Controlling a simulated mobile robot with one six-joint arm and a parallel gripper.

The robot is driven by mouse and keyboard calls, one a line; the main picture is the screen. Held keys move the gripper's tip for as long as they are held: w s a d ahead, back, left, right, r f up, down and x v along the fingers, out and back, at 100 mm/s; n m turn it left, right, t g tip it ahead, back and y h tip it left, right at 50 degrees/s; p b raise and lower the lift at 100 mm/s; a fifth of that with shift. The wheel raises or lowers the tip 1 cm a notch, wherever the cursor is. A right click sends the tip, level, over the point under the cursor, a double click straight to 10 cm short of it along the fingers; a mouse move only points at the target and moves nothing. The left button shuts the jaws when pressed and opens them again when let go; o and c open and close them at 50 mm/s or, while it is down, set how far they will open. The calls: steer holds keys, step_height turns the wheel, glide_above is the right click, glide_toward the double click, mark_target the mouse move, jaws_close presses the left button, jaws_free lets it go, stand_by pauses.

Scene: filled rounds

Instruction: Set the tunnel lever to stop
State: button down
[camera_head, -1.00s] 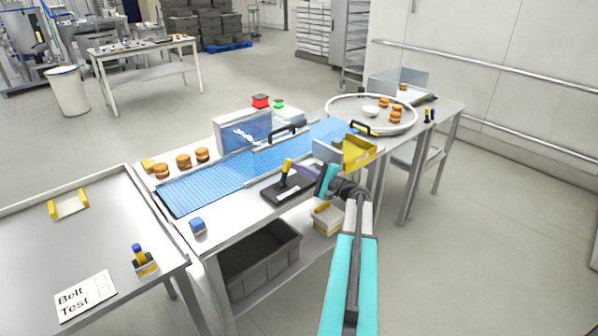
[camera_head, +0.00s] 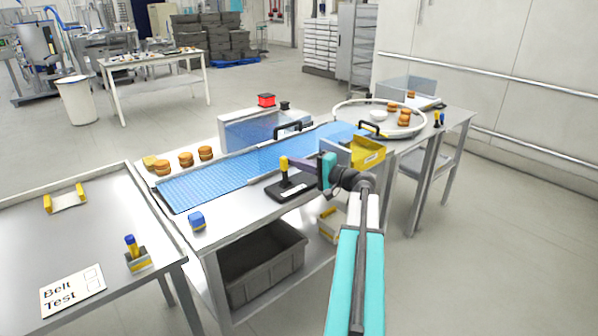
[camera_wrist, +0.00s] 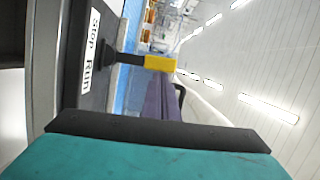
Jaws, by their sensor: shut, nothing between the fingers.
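The tunnel lever (camera_head: 284,168) has a black stem and a yellow knob, and stands on a black base (camera_head: 291,190) at the belt's front side. It leans slightly left in the head view. In the wrist view, the lever (camera_wrist: 158,63) rises beside a white label (camera_wrist: 91,50) reading "Stop Run". My gripper (camera_head: 295,162) is shut and empty, its purple fingers (camera_wrist: 160,98) just right of the knob; I cannot tell whether they touch. On the clear tunnel (camera_head: 258,133), the red lamp (camera_head: 266,99) is lit and the other lamp (camera_head: 284,105) is dark.
A blue belt (camera_head: 205,185) runs beyond the lever. Filled rounds (camera_head: 186,159) stand at its left, with more on the round turntable (camera_head: 345,108). A blue block (camera_head: 197,220) sits at the table's front.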

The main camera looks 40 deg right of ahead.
steer(key=shift+w+a+n+g+b, duration=0.1)
steer(key=shift+a+n+g+b, duration=0.4)
steer(key=shift+a+n+b, duration=1.85)
steer(key=shift+d+m+b, duration=0.35)
steer(key=shift+d+b, duration=0.1)
steer(key=shift+b, duration=0.1)
steer(key=shift+d, duration=0.1)
steer(key=shift+d+r, duration=0.4)
steer(key=shift+d, duration=0.35)
steer(key=b, duration=0.1)
glide_toward(284, 165)
steer(key=shift+h, duration=0.3)
steer(key=d, duration=0.1)
steer(key=s+d+r, duration=0.2)
steer(key=shift+s+d+r, duration=0.1)
steer(key=shift+d, duration=0.25)
